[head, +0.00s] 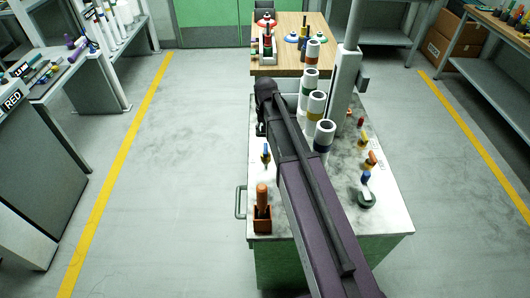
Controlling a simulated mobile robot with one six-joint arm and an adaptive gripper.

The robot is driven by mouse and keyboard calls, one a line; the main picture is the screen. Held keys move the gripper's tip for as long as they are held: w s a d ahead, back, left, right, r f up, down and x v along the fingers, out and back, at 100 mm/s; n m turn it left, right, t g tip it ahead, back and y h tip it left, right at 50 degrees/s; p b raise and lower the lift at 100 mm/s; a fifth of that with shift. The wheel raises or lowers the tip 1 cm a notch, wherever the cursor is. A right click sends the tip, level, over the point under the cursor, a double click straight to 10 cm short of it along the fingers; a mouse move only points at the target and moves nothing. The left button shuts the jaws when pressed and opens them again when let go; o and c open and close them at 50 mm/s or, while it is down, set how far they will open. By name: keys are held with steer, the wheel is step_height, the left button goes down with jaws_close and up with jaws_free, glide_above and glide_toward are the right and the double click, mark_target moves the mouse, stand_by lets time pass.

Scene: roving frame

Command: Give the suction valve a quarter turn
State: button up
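I cannot pick out the suction valve for certain in the head view. Small fittings with coloured knobs and handles stand on the wooden table ahead: a red fitting (267,42), a blue disc-based one (291,38) and others beside it.
The marble-topped cabinet (385,218) carries several white banded cylinders (316,104) and an orange-handled tool in a brown holder (262,212). The wooden table (280,68) is beyond. Benches (38,85) and shelving (500,85) flank the room. Grey floor between the yellow lines is clear at left.

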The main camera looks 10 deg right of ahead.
mark_target(265, 148)
steer(key=shift+f+b, duration=4.45)
steer(key=shift+f, duration=0.3)
steer(key=shift+c, duration=0.2)
jaws_close()
